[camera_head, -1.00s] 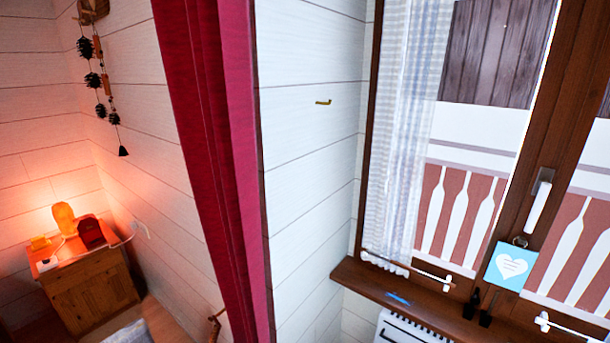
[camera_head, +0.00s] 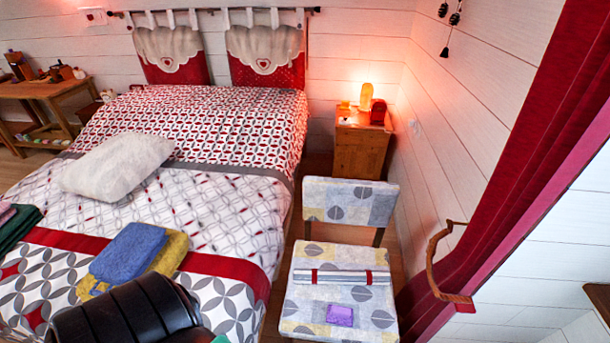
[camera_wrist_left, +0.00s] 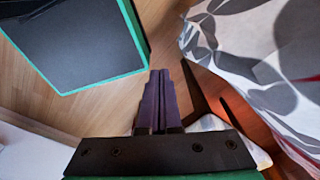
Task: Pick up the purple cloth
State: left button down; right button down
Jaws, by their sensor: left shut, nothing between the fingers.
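The purple cloth (camera_head: 340,315) looks like a small, flat, shiny folded square. It lies on the front part of the patterned chair seat (camera_head: 300,310), in front of a silver roll with red bands (camera_head: 330,277). My left gripper (camera_wrist_left: 160,75) shows only in the left wrist view, with its dark fingers together and nothing between them. I cannot see the purple cloth in that view. In the head view a black link of my left arm is at the lower left over the bed, and its gripper is out of frame. My right gripper is not in view.
The bed (camera_head: 215,215) fills the left, with a blue cloth (camera_head: 128,252) on a yellow cloth (camera_head: 172,250) and a white pillow (camera_head: 115,165). A nightstand (camera_head: 358,150) stands behind the chair. A red curtain (camera_head: 500,200) and a wooden armrest-like piece (camera_head: 437,262) are at right.

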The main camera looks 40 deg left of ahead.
aim_at(343, 315)
jog(key=k+u, duration=0.15)
jog(key=u, duration=0.15)
jog(key=k+j+u, duration=0.1)
jog(key=u, duration=0.2)
jog(key=k+z, duration=0.1)
jog(key=z, duration=1.2)
jog(key=u, duration=1.3)
